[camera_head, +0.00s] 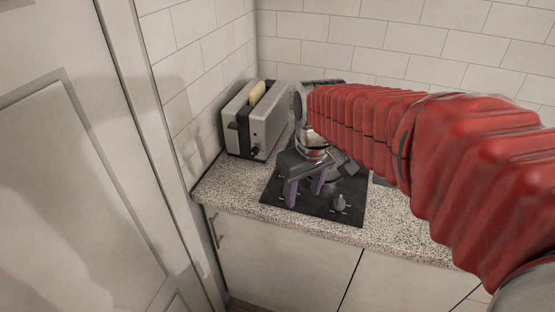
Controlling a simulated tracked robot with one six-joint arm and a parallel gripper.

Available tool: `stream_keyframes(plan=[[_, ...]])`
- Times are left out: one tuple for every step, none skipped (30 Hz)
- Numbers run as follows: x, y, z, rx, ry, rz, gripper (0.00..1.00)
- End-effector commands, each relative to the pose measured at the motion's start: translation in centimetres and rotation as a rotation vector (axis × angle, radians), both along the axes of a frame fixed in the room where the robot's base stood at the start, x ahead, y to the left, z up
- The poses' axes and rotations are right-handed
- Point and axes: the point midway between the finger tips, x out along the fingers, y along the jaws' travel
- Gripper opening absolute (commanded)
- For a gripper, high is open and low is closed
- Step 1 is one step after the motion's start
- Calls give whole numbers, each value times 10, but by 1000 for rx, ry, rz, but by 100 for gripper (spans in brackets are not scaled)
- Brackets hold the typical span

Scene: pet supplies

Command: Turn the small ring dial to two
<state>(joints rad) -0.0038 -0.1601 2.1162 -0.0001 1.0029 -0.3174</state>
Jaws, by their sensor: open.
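A black cooktop plate (352,212) is set in the speckled counter, with a small grey knob (340,203) upright near its front right corner. Faint marks lie around the knob, but I cannot read any number or its setting. I cannot tell whether this knob is the small ring dial. My gripper (304,194) points down over the front left of the cooktop, its two purple fingers apart with nothing visible between them. It is to the left of the knob and apart from it. My gripper and red-sleeved arm hide much of the cooktop's rear.
A silver toaster (264,124) with bread (257,92) in it stands at the back left by the tiled wall. A tall door panel (60,160) is close on the left. The counter (232,190) is bare at the front left.

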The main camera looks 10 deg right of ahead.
Motion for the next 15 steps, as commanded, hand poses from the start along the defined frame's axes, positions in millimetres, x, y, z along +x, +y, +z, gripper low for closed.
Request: stream_keyframes(plan=[[10, 0, -2, -7, 17, 42, 45], [16, 0, -3, -12, 26, 71, 45], [23, 0, -4, -19, 36, 111, 45], [29, 0, -4, -23, 43, 142, 45], [34, 0, -5, -28, 52, 176, 45], [41, 0, -6, -33, 63, 220, 45], [47, 0, -6, -38, 69, 254, 45], [53, 0, -8, -43, 78, 290, 45], [60, 0, -9, -47, 89, 342, 45], [66, 1, -9, -52, 95, 381, 45], [72, 1, -10, -56, 103, 422, 45], [79, 1, -11, -61, 112, 478, 45], [84, 1, -11, -64, 118, 520, 45], [89, 1, -12, -67, 123, 562, 45], [95, 1, -11, -72, 130, 617, 45]])
